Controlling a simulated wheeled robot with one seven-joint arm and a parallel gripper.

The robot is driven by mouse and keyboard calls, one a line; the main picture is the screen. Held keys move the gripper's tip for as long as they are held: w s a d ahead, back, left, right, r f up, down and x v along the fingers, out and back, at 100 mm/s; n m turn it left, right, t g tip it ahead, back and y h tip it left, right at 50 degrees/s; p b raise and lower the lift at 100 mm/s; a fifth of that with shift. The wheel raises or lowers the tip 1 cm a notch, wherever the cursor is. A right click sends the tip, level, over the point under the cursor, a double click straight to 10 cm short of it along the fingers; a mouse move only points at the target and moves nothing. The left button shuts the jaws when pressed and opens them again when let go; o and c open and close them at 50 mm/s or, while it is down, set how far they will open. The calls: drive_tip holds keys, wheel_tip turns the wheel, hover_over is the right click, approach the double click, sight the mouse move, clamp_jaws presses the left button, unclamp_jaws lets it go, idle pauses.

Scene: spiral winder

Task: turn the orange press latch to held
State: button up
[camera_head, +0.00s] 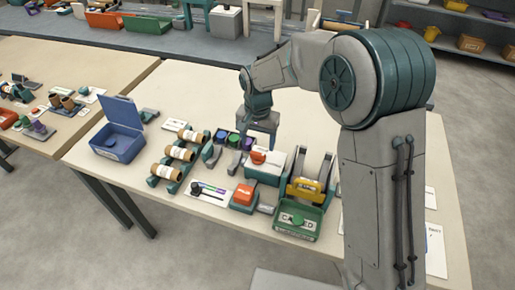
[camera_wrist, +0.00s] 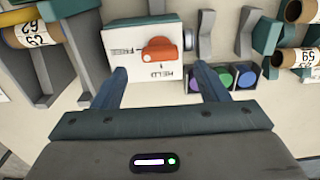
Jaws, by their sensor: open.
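The orange press latch (camera_head: 258,157) is a small knob on a white-topped teal box in the head view. In the wrist view the latch (camera_wrist: 160,50) sits on a white plate (camera_wrist: 120,66) marked FREE at its left and HELD below it, both upside down. The latch's narrower end seems to point left, toward FREE. My gripper (camera_wrist: 159,76) is open and empty, its fingers apart on either side of the plate's lower part. In the head view my gripper (camera_head: 260,133) hangs just behind the box. I cannot tell its height above the plate.
Paper-wrapped rolls (camera_head: 180,152) stand on racks to the left, beside a blue open box (camera_head: 117,143). A yellow-labelled winder (camera_head: 305,187) and a green tray (camera_head: 298,222) stand nearby.

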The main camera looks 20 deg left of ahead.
sight(258, 153)
wheel_tip(258, 153, down, 5)
idle(0.3)
drive_tip(key=c, duration=1)
